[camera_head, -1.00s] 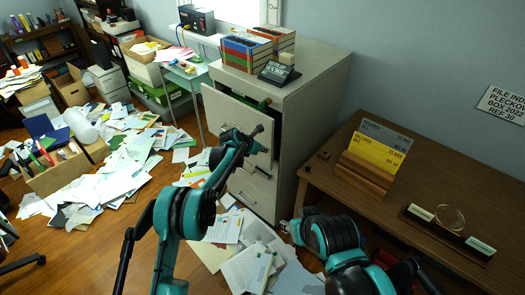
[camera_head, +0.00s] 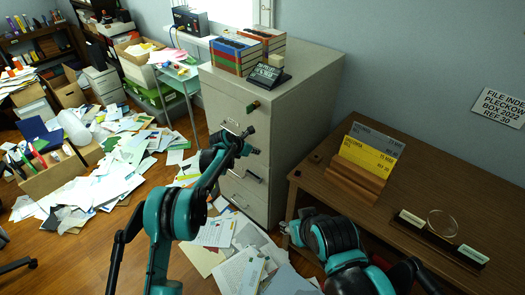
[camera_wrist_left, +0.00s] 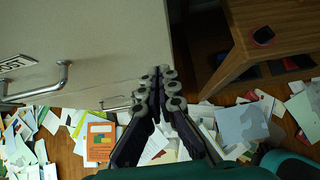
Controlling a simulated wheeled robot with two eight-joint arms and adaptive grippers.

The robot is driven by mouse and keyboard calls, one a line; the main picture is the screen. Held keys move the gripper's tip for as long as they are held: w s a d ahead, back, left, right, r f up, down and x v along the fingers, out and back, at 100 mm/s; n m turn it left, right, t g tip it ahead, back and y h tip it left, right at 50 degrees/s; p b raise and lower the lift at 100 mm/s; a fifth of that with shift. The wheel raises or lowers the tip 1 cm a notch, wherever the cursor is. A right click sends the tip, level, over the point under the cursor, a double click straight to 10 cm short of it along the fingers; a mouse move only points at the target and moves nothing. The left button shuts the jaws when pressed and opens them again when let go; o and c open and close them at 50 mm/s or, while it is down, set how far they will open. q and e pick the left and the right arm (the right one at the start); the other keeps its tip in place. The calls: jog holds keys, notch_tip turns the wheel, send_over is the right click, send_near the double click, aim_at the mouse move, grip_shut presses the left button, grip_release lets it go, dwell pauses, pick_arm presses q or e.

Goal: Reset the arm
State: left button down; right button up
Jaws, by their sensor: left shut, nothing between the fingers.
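My left gripper (camera_head: 250,142) is in front of the grey filing cabinet (camera_head: 222,98), near its drawer handles. In the left wrist view the left gripper (camera_wrist_left: 163,88) has its fingertips together, with nothing between them. It is beside the cabinet's front edge; whether it touches the cabinet I cannot tell. The cabinet's top drawer looks shut. A drawer handle (camera_wrist_left: 50,78) and a label (camera_wrist_left: 18,64) show in the left wrist view. My right arm comes in at the lower middle of the head view; its gripper is not visible.
A wooden desk (camera_head: 408,190) stands right of the cabinet, with a yellow file divider (camera_head: 370,152) and a nameplate stand (camera_head: 445,240) on it. Binders (camera_head: 236,54) sit on the cabinet. Papers (camera_head: 105,172) cover much of the floor at left.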

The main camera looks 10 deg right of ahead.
pick_arm(q)
jog(key=p+v, duration=0.3)
jog(key=v, duration=0.7)
pick_arm(e)
notch_tip(320, 180, up, 3)
jog(key=shift+s+r, duration=0.1)
jog(key=shift+r, duration=0.05)
pick_arm(q)
jog(key=s+a+r+m+t+y, duration=0.1)
jog(key=s+a+r+m+y, duration=0.2)
jog(key=s+a+r+m, duration=1.05)
jog(key=s+a+m+y, duration=0.1)
jog(key=s+a+m, duration=0.3)
jog(key=s, duration=0.5)
jog(key=s+a+f+m+y, duration=0.1)
jog(key=s+a+m, duration=0.2)
jog(key=s+a, duration=0.3)
jog(key=s+a+m+t+y, duration=0.1)
jog(key=s+a+m, duration=0.3)
jog(key=s, duration=0.8)
jog(key=shift+s+a+f+m+y, duration=0.35)
jog(key=shift+a+y, duration=0.15)
jog(key=shift+y, duration=0.1)
